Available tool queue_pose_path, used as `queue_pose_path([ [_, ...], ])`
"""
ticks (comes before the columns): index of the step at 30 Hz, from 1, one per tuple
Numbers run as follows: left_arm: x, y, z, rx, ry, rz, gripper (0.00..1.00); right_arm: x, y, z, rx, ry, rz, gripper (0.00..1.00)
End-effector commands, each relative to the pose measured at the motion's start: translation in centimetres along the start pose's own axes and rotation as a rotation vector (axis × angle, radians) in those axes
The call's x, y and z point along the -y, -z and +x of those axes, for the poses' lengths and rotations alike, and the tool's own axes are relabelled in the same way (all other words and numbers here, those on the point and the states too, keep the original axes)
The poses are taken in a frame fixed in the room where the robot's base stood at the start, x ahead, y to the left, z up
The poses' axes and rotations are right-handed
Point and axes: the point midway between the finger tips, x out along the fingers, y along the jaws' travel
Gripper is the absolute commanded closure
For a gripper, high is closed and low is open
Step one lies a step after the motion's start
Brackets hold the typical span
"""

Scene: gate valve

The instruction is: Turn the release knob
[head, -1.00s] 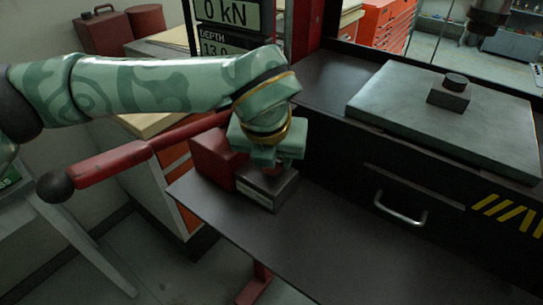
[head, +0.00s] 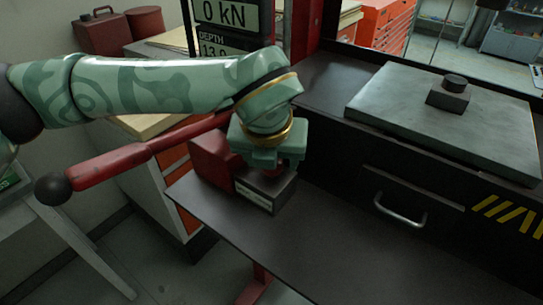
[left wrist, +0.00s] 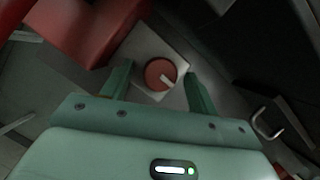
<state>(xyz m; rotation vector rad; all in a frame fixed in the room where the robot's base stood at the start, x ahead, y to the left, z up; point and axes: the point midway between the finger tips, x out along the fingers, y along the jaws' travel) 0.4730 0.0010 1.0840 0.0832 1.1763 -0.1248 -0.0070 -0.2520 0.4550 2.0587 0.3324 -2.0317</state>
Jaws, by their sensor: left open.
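The release knob (left wrist: 160,74) is a round red knob with a white pointer mark, on top of a small grey box (left wrist: 183,48). In the left wrist view it lies between the two fingers of my left gripper (left wrist: 158,88), which is open. In the head view the box (head: 266,191) stands on the dark shelf, with a label on its front. My left gripper (head: 275,165) is above it, pointing down, and mostly hides the knob. I cannot tell whether the fingers touch the knob. My right gripper is not identifiable in these views.
A red housing (head: 212,158) and a long red lever (head: 145,152) with a black ball end stand left of the box. A drawer handle (head: 400,210) and a thick grey plate (head: 440,115) are at right. The shelf front (head: 300,245) is bare.

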Motion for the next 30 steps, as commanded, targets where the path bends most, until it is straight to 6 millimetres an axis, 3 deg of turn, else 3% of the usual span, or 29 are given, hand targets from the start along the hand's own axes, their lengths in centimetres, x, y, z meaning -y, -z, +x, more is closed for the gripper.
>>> queue_pose_path([
  [5, 0.0, -0.1, -2.1, 0.004, 0.000, 0.001, 0.41, -0.1, 0.1, -0.4, -0.003, -0.001, 0.000, 0.64],
  [18, 0.0, -0.1, -13.4, 0.005, 0.000, -0.001, 0.41, -0.3, 0.6, -2.0, -0.015, -0.005, 0.000, 0.64],
  [24, 0.0, -0.1, -15.9, 0.002, 0.000, 0.000, 0.41, -0.3, 0.7, -2.3, -0.016, -0.006, 0.000, 0.64],
  [30, 0.0, 0.0, -16.3, 0.000, 0.000, -0.001, 0.41, -0.3, 0.7, -2.3, -0.016, -0.006, 0.000, 0.64],
])
